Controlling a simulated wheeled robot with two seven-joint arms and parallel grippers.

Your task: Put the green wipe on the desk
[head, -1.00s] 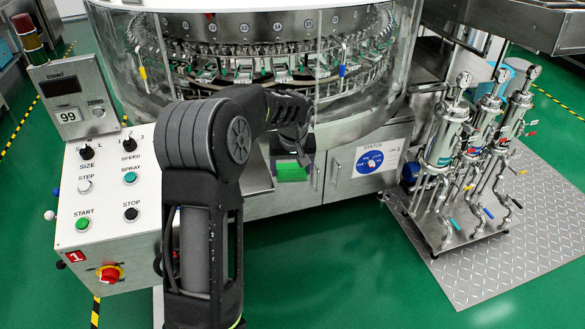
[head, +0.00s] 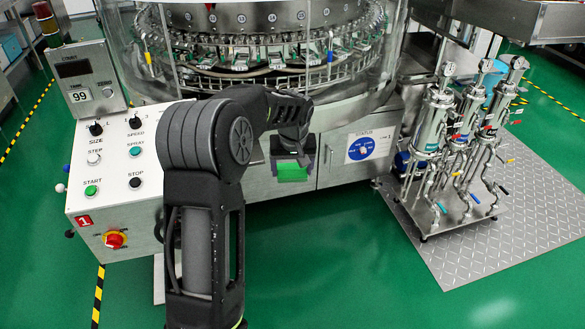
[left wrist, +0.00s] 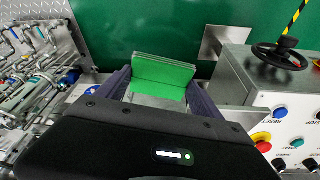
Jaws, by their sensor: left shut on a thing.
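The green wipe (head: 292,173) is held in front of the washer's lower cabinet in the head view. My left gripper (head: 293,157) is shut on it, with the wipe hanging below the dark fingers. In the left wrist view the green wipe (left wrist: 163,76) looks like a thin stack of flat sheets between the two fingers (left wrist: 160,92). Green floor lies beyond it. No surface that I can clearly tell as the desk shows. My right gripper is not in view.
The rotary washer (head: 260,50) stands ahead, with a control panel (head: 115,165) at left. A pump stand (head: 450,150) sits on a metal floor plate (head: 540,205) at right. Steel surfaces show at top right (head: 555,30). Green floor (head: 330,260) in front is open.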

